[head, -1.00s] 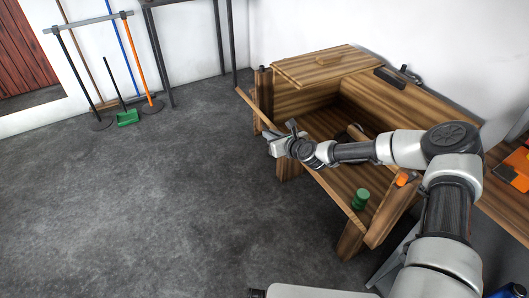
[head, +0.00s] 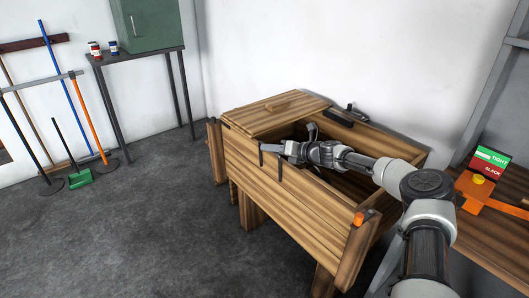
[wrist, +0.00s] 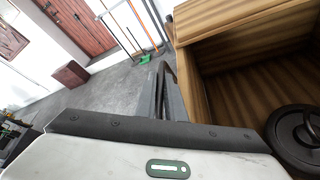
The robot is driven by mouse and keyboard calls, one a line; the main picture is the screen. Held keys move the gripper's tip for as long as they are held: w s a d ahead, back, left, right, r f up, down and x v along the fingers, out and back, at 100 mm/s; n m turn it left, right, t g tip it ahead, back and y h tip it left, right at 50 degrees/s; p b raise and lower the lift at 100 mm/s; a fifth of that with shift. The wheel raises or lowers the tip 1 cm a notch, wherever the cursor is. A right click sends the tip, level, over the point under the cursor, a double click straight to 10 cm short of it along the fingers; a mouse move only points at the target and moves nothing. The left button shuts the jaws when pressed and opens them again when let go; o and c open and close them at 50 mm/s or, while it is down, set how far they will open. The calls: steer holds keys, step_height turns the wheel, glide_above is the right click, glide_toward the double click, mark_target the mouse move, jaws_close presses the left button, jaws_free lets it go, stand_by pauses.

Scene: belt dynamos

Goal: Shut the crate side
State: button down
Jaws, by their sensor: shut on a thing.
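The wooden crate (head: 375,135) stands against the wall in the head view. Its plank front side (head: 265,195) is raised and looks upright or nearly so between the end posts; I cannot tell whether it is flush. My gripper (head: 272,156) is at the top edge of this side, with two dark upright bars on the outer face there. In the wrist view my gripper (wrist: 163,92) is shut around a dark curved piece at the edge of the side, mostly hidden by the fingers. An orange-knobbed fitting (head: 360,217) sits at the crate's right front corner.
A lid (head: 275,108) covers the crate's left part. A black disc (wrist: 297,135) lies inside the crate. A bench (head: 490,230) with orange equipment stands at right. Brooms and a green dustpan (head: 80,178) are at left. The floor (head: 130,235) in front is clear.

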steer(key=shift+w+d, duration=0.2)
steer(key=shift+d, duration=0.05)
steer(key=c, duration=1.8)
jaws_free()
steer(key=shift+w+f, duration=0.1)
steer(key=shift+c, duration=0.2)
steer(key=p+v, duration=0.3)
steer(key=v, duration=1.4)
steer(key=shift+d, duration=0.1)
